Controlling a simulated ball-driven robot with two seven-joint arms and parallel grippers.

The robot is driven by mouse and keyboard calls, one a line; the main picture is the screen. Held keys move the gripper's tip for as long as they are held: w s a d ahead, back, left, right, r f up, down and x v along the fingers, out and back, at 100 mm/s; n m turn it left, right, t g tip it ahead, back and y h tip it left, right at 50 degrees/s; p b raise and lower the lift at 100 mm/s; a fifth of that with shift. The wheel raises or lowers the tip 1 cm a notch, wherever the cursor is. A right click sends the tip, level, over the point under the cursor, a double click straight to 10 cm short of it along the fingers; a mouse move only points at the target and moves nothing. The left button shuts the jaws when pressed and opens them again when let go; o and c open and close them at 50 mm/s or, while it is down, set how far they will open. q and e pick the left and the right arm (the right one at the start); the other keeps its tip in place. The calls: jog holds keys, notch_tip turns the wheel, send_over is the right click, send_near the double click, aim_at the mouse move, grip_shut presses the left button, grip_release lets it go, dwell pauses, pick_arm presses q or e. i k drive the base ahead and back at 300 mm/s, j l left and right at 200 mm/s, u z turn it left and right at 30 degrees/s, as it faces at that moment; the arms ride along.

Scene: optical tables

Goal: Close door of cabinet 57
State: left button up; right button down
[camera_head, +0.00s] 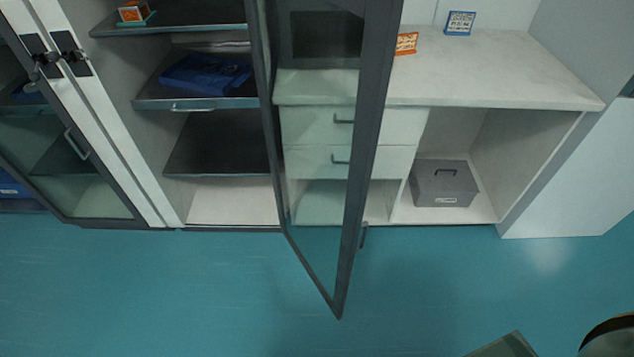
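A glass door (341,250) with a dark grey frame stands open in the middle of the view, swung out from a cabinet with dark shelves (218,140). Its lower corner juts out over the floor, and a dark handle (364,235) shows beside its outer edge. The cabinet's inside shows to the left of the door, with a blue folded item (205,73) on a shelf. I cannot read a number 57 anywhere, so I cannot confirm which cabinet bears it. Neither gripper can be made out in this view.
A shut glass door (75,150) is at the left. A white counter (480,70) with drawers stands right of the open door, a grey box (443,185) below it. The teal floor (180,290) is mostly clear; a dark round object (612,335) is at lower right.

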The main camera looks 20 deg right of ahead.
aim_at(382, 18)
jog(key=i+l+u, duration=0.1)
jog(key=l+u, duration=0.25)
jog(key=l, duration=0.45)
jog(key=l+u, duration=0.4)
jog(key=l, duration=0.4)
